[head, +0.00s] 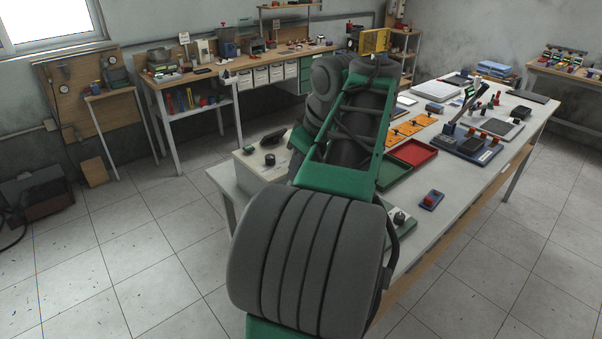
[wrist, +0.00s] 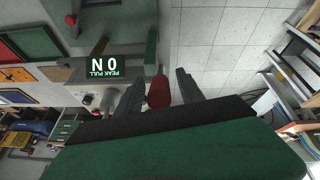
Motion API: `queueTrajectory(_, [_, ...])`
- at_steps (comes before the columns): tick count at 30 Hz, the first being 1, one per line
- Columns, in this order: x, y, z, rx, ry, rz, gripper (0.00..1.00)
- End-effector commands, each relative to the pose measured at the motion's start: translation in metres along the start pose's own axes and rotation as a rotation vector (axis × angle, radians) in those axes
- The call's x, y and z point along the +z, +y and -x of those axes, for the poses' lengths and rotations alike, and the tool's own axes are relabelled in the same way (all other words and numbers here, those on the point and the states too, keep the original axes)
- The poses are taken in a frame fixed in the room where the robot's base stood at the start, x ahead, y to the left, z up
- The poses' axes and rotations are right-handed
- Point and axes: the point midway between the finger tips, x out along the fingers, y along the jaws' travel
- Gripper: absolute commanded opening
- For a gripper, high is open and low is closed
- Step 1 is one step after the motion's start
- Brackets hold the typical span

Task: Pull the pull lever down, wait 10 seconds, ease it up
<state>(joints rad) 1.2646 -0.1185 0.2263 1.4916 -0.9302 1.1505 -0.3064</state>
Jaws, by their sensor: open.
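In the wrist view, a rounded red grip (wrist: 158,92), which looks like the pull lever's handle, lies between the two dark fingers of my gripper (wrist: 160,80). The fingers are apart, one on each side of it, with a gap visible on both sides. The lower part of the grip is hidden by my gripper's body. A dark display (wrist: 104,67) beside it shows "PEAK PULL" and "0 N" upside down. In the head view my arm covers the middle, and I cannot make out the gripper or the lever there.
In the head view, a long bench (head: 522,128) holds a red tray (head: 414,152), a green tray (head: 396,173), orange plates (head: 408,129) and a small blue-and-red block (head: 431,200). Another workbench (head: 147,80) stands along the back wall. The tiled floor is open at front left and right.

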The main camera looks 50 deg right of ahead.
Motion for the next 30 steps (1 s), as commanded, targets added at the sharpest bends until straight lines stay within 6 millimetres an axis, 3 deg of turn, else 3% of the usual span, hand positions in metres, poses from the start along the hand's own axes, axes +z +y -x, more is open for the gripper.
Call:
queueTrajectory(9, [-0.0007, -0.0002, -0.007, 0.0, 0.0, 0.002, 0.45])
queueTrajectory(26, [-0.0007, -0.0001, -0.0068, 0.001, 0.0, 0.001, 0.0])
queueTrajectory(30, [-0.0007, -0.0001, -0.0067, 0.001, 0.0, 0.001, 0.0])
